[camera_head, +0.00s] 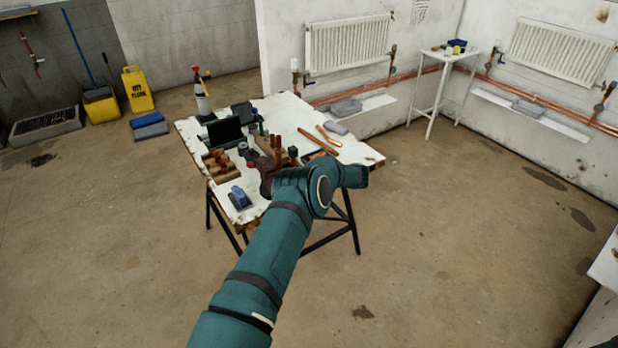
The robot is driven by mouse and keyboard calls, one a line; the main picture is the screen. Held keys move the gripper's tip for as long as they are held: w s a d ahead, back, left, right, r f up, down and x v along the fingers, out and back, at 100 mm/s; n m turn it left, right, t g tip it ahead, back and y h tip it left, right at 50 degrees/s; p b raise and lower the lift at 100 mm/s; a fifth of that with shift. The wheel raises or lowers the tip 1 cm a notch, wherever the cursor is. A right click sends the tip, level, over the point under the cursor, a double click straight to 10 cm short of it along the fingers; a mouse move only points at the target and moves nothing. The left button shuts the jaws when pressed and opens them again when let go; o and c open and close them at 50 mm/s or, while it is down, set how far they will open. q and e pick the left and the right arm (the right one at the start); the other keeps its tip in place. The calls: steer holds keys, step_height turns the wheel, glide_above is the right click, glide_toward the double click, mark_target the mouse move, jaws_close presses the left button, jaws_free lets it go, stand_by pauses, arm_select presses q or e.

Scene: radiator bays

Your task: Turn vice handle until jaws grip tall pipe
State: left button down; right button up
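A reddish-brown shape that looks like the vice (266,168) is on the white workbench (350,149), near its front edge. My teal arm covers part of it. Upright copper pipe (278,148) rises at the vice; I cannot tell whether the jaws touch it. The vice handle cannot be made out. One arm of mine, seemingly the left, reaches up from the bottom left of centre and bends in front of the bench. No gripper fingers show on it. My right gripper is not seen.
A small white table (437,56) stands by the radiators (347,44). The floor right of the bench is clear.

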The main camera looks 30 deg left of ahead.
arm_select(q)
steer(key=shift+d+f, duration=0.1)
steer(key=shift+f, duration=0.15)
steer(key=c, duration=1)
jaws_free()
steer(key=shift+s, duration=0.1)
steer(key=shift+r, duration=0.15)
steer(key=v, duration=1.1)
steer(key=shift+d+r, duration=0.2)
steer(key=shift+d, duration=0.15)
